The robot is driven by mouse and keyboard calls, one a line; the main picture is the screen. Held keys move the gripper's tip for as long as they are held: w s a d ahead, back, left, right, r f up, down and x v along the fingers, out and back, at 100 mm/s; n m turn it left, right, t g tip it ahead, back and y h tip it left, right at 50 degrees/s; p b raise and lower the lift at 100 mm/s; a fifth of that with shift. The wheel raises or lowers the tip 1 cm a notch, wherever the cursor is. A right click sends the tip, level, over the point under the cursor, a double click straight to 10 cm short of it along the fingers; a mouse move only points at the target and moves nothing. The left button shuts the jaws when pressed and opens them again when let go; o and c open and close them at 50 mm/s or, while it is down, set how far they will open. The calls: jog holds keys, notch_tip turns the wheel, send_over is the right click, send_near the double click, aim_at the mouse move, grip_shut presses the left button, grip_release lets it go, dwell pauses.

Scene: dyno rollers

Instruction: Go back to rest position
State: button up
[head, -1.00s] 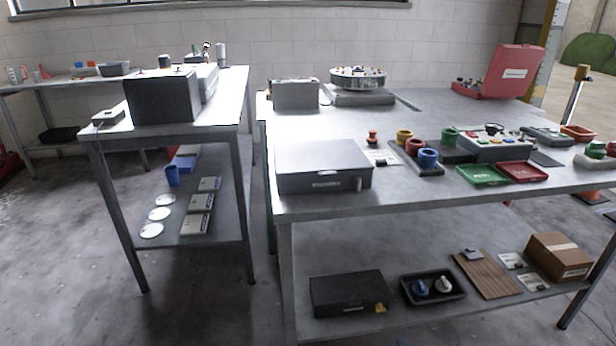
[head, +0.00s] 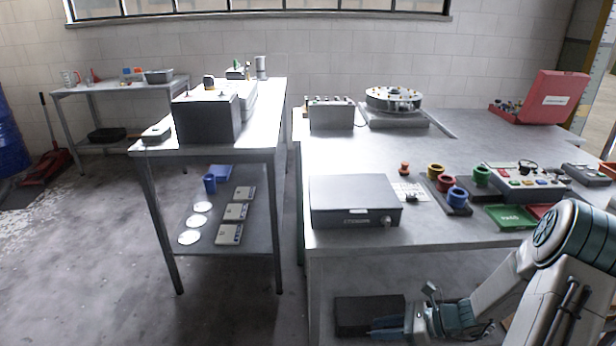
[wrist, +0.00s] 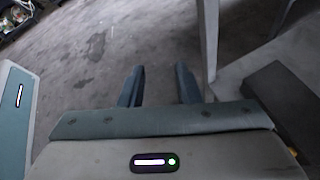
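My arm reaches in from the lower right of the head view, in front of the right workbench (head: 470,235). My gripper (head: 385,327) is low, in front of the bench's lower shelf, and overlaps the dark box there. In the wrist view my gripper (wrist: 158,78) has its two fingers well apart, with bare concrete floor between them. It holds nothing. A bench leg (wrist: 208,40) stands just right of the fingers in the wrist view.
The dark box (head: 366,312) on the lower shelf also shows in the wrist view (wrist: 285,98), right of my gripper. A left workbench (head: 160,205) stands across a narrow floor gap. The floor at the lower left (head: 90,270) is clear.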

jog(key=s+a+r+n+h+p, duration=0.1)
jog(key=s+r+n+h+p, duration=0.3)
jog(key=r+n, duration=0.3)
jog(key=s+a+r+n+h+p, duration=0.1)
jog(key=s+r+n+h+p, duration=0.3)
jog(key=r, duration=1.2)
jog(key=s+a+r+n+h+p, duration=0.1)
jog(key=s+r+n+h+p, duration=0.3)
jog(key=s+r+n, duration=0.4)
notch_tip(320, 180, up, 4)
jog(key=n+p, duration=0.1)
jog(key=n, duration=0.3)
jog(key=shift+a+h, duration=0.15)
jog(key=shift+h, duration=0.15)
